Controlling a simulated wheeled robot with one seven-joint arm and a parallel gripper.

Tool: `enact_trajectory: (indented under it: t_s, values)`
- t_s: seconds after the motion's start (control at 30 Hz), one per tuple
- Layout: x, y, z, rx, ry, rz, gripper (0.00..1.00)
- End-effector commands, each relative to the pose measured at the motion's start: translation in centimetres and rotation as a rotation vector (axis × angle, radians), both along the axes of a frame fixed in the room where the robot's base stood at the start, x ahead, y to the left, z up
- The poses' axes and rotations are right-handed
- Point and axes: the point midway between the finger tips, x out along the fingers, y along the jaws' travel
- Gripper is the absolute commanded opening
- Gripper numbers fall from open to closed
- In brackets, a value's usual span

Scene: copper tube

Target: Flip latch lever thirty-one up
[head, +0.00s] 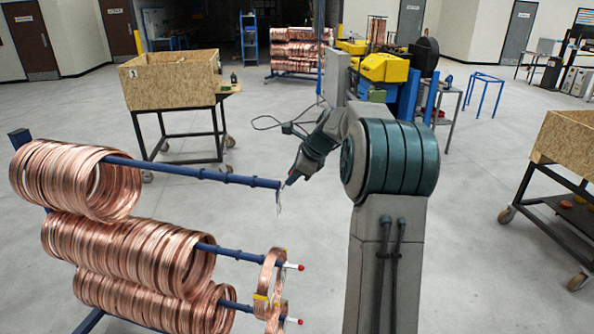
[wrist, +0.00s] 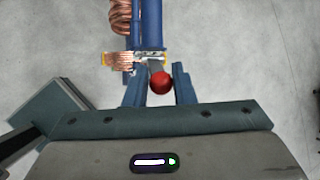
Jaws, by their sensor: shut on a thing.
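Three blue rack bars hold copper coils. The top bar (head: 225,177) ends at my gripper (head: 287,184), so its end latch is small and mostly hidden in the head view. In the wrist view, a red-tipped latch lever (wrist: 160,82) lies between the fingers of my gripper (wrist: 160,88), just off the end of a blue bar (wrist: 152,25). My gripper is shut on this lever. The middle bar's red-tipped lever (head: 297,267) and the bottom bar's red-tipped lever (head: 296,320) stick out to the right. No number is readable on any lever.
Large copper coils (head: 75,180) fill the rack's left side. A small coil with yellow ties (head: 265,285) hangs near the lower bar ends. A wooden crate on a cart (head: 170,80) stands behind, another crate cart (head: 565,140) at right. Grey floor between is clear.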

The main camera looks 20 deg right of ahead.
Motion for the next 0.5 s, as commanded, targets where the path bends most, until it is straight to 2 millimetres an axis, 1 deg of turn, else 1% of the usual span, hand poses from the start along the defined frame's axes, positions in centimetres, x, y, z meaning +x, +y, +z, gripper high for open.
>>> enact_trajectory:
  t_s: [0.03, 0.5]
  values:
    - [0.5, 0.3, 0.7, -0.038, 0.012, 0.001, 0.00]
    - [1.7, 1.8, 1.1, -0.325, 0.246, -0.001, 0.00]
